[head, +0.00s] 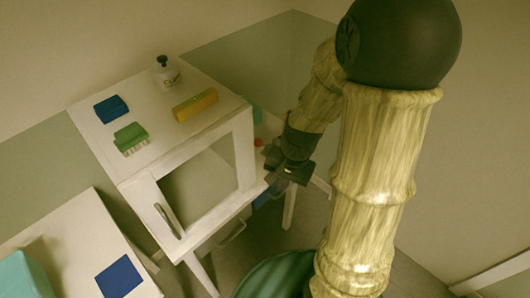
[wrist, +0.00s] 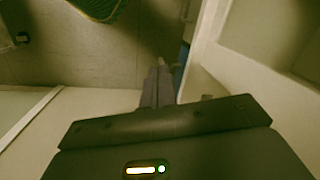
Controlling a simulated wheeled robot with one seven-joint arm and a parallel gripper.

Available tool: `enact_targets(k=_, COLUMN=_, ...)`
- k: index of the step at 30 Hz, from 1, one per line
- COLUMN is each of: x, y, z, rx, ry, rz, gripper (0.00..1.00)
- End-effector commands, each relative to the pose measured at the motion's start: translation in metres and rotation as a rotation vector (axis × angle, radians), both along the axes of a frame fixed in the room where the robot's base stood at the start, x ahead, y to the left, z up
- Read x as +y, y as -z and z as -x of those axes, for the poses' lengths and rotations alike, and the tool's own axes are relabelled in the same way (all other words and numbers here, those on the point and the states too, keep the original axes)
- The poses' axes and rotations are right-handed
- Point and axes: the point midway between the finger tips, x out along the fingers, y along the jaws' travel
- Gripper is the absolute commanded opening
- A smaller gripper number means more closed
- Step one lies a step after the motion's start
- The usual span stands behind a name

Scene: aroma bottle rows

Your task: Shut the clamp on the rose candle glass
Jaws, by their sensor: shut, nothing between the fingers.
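I cannot make out a rose candle glass in either view. My gripper (head: 284,178) is beside the right front edge of the white cabinet, partly dark and small in the head view. In the wrist view its fingers (wrist: 160,84) are together with nothing between them. They point over the floor, close to a pale panel edge on the right. A small red spot (head: 258,142) shows beside the cabinet's right side, behind my gripper; I cannot tell what it is.
The white cabinet (head: 140,185) has a windowed front with a handle. On top are a white bottle with a dark top (head: 166,76), an orange block (head: 195,104), a blue block (head: 111,109) and a green brush (head: 130,138). A lower white table (head: 75,240) bears a blue square (head: 119,277).

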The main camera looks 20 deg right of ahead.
Motion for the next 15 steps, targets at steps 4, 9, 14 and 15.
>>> enact_targets(k=4, x=-0.006, y=0.041, z=-0.012, rx=0.137, ry=0.375, rz=-0.153, gripper=0.00)
enact_targets(k=9, x=-0.009, y=0.075, z=-0.031, rx=0.302, ry=0.793, rz=-0.348, gripper=0.00)
enact_targets(k=14, x=-0.016, y=0.097, z=-0.054, rx=0.477, ry=1.174, rz=-0.560, gripper=0.00)
enact_targets(k=15, x=-0.018, y=0.101, z=-0.061, rx=0.526, ry=1.264, rz=-0.619, gripper=0.00)
